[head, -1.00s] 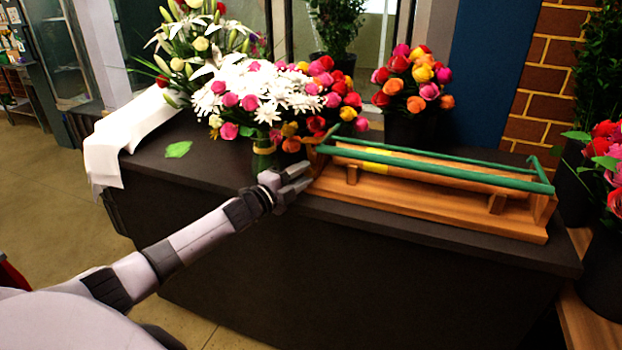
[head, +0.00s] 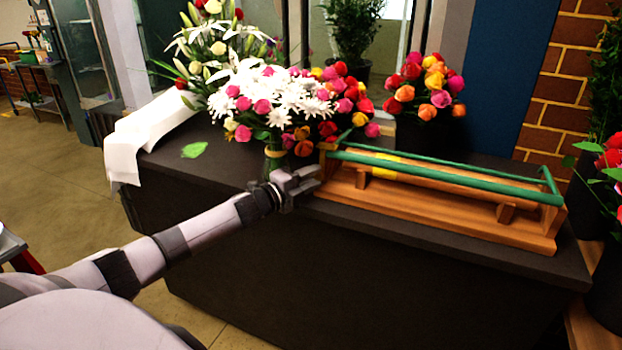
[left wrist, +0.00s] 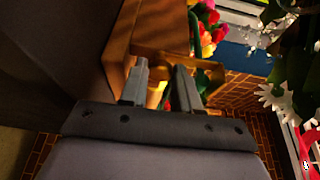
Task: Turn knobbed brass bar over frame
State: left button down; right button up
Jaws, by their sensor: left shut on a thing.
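The wooden frame (head: 430,219) stands on the dark counter, long side along the front edge. Green rails (head: 450,180) run along its top, with a yellow patch (head: 388,165) near the left half. My left gripper (head: 313,181) is at the frame's left front end. In the left wrist view its fingers (left wrist: 161,82) are shut on a small yellowish part, which I take for an end of the knobbed brass bar (left wrist: 156,95). Most of that bar is hidden in the head view. Wood and green rail show just beyond the fingertips. My right gripper is not in view.
A vase of white and pink flowers (head: 272,98) stands close behind my left gripper. A dark bucket of roses (head: 425,135) is behind the frame. The front counter strip is narrow.

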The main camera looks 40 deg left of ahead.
pick_arm(q)
jog(key=c, duration=0.8)
grip_release()
jog(key=shift+s, duration=0.15)
jog(key=shift+s+a+f, duration=0.1)
jog(key=shift+s+a, duration=0.05)
jog(key=shift+s, duration=0.45)
jog(key=shift+s+a, duration=0.2)
jog(key=shift+s, duration=1.25)
jog(key=shift+s+a, duration=0.2)
jog(key=shift+s, duration=1.2)
jog(key=s+d+f+n+g, duration=0.3)
jog(key=s+d+f+n, duration=0.6)
jog(key=d+f, duration=0.6)
jog(key=s+d+f+n+g, duration=0.2)
jog(key=s+d+f+n, duration=0.2)
jog(key=s, duration=0.4)
jog(key=s+d+f+n+g, duration=0.2)
jog(key=s+d+f+n, duration=0.2)
jog(key=s+d, duration=0.2)
jog(key=s, duration=0.2)
jog(key=shift+s+d+n+y, duration=0.3)
jog(key=shift+s+d, duration=0.05)
jog(key=shift+d, duration=0.05)
